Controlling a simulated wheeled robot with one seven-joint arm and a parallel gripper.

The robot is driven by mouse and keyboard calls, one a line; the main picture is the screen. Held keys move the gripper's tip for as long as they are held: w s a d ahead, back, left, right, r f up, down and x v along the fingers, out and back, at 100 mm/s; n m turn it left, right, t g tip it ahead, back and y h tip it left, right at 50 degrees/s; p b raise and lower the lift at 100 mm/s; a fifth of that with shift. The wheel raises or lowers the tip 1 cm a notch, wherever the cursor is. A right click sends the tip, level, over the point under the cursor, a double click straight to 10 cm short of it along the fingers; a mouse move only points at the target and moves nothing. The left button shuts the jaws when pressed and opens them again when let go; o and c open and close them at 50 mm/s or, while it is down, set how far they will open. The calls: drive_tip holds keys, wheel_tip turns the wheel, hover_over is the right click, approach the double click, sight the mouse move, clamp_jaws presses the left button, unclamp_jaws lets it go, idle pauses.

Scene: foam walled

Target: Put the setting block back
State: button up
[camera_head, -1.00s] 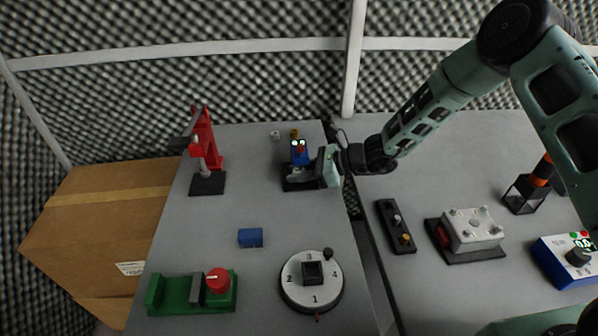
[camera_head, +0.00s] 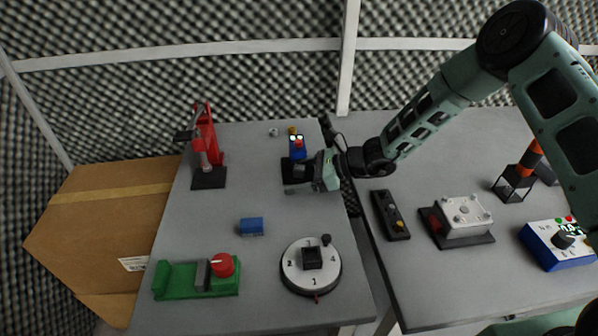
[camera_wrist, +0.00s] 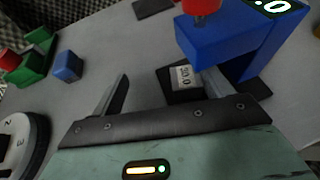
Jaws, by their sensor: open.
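A small pale block marked 20.0 (camera_wrist: 183,77), which looks like the setting block, sits on the black base (camera_wrist: 178,97) of a blue gauge (camera_wrist: 225,38) in the wrist view. It is beneath the gauge's overhanging blue body and red knob. The gauge also shows at the back of the left table in the head view (camera_head: 297,150). My gripper (camera_wrist: 165,88) is open, its fingers spread in front of the gauge. The right finger is close to the block; I cannot tell whether they touch. In the head view my gripper (camera_head: 297,182) partly covers the base.
A blue block (camera_head: 251,227), a green fixture (camera_head: 175,279), a numbered dial (camera_head: 311,266) and a red press (camera_head: 207,140) stand on the left table. The right table holds a grey box (camera_head: 463,215) and a blue control box (camera_head: 556,243).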

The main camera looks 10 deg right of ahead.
drive_tip(key=shift+w+r, duration=0.1)
drive_tip(key=shift+w, duration=0.05)
drive_tip(key=shift+d+r, duration=0.1)
drive_tip(key=shift+d, duration=0.2)
drive_tip(key=b+v, duration=0.1)
drive_tip(key=v, duration=1.5)
drive_tip(key=shift+s+d+r+b, duration=0.2)
drive_tip(key=shift+s+d+b, duration=0.05)
drive_tip(key=shift+b, duration=0.05)
